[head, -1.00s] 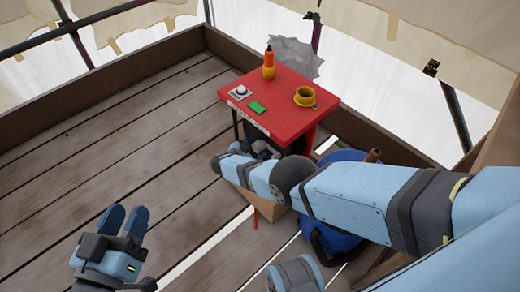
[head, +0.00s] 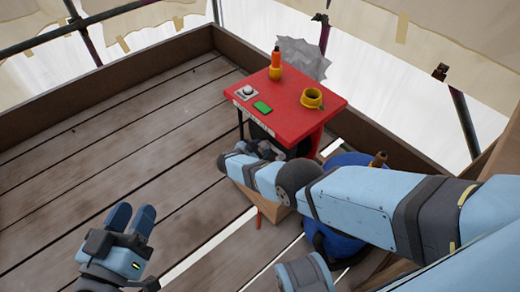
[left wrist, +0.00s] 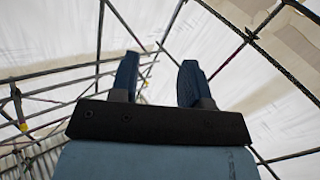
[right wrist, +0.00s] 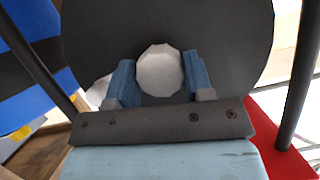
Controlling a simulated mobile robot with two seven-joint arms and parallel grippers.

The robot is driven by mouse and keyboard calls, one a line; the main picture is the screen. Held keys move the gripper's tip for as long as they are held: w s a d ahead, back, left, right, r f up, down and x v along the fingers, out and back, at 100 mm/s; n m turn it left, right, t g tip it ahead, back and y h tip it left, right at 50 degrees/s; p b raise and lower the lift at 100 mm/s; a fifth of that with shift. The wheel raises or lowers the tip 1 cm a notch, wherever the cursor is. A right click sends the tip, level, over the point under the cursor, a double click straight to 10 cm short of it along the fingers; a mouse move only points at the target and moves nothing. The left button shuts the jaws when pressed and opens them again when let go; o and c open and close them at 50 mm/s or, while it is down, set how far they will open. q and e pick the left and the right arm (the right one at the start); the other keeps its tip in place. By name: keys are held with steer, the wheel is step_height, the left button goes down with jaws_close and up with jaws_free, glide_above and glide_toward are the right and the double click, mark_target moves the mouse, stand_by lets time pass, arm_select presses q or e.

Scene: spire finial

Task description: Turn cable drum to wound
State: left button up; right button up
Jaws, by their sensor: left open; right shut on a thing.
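The cable drum (right wrist: 220,50) shows in the right wrist view as a large dark disc with a pale round knob (right wrist: 160,72) on its face. My right gripper (right wrist: 160,85) is shut on this knob, one blue finger on each side. In the head view the dark drum (head: 262,133) sits under the red table (head: 285,100), mostly hidden by my right gripper (head: 258,150) and arm. My left gripper (head: 130,220) is open and empty, well away over the deck; its spread fingers also show in the left wrist view (left wrist: 160,82).
On the red table stand an orange-and-yellow bottle (head: 276,65), a yellow cup (head: 312,98), a green block (head: 263,107) and a white knob on a plate (head: 247,92). A blue tub (head: 335,240) stands below my right arm. The plank deck on the left is clear.

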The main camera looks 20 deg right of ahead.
steer(key=shift+f+n+g+b, duration=0.15)
steer(key=shift+n+g+b, duration=0.35)
steer(key=shift+b, duration=0.1)
steer(key=n+g+h+b, duration=0.1)
steer(key=n+b, duration=0.1)
steer(key=b, duration=0.1)
steer(key=shift+n+g, duration=0.4)
arm_select(q)
steer(key=shift+w+a+f+m+h+b, duration=0.15)
steer(key=shift+w+a+f+m+b, duration=0.1)
steer(key=shift+w+f+m, duration=0.3)
steer(key=shift+w+a+f+m+h+b, duration=0.15)
steer(key=shift+w+a+f+m, duration=0.15)
steer(key=shift+m, duration=0.45)
arm_select(e)
steer(key=shift+n, duration=0.4)
arm_select(q)
steer(key=shift+w+r, duration=0.1)
steer(key=shift+w, duration=0.05)
arm_select(e)
steer(key=o, duration=1)
steer(key=shift+o, duration=1.4)
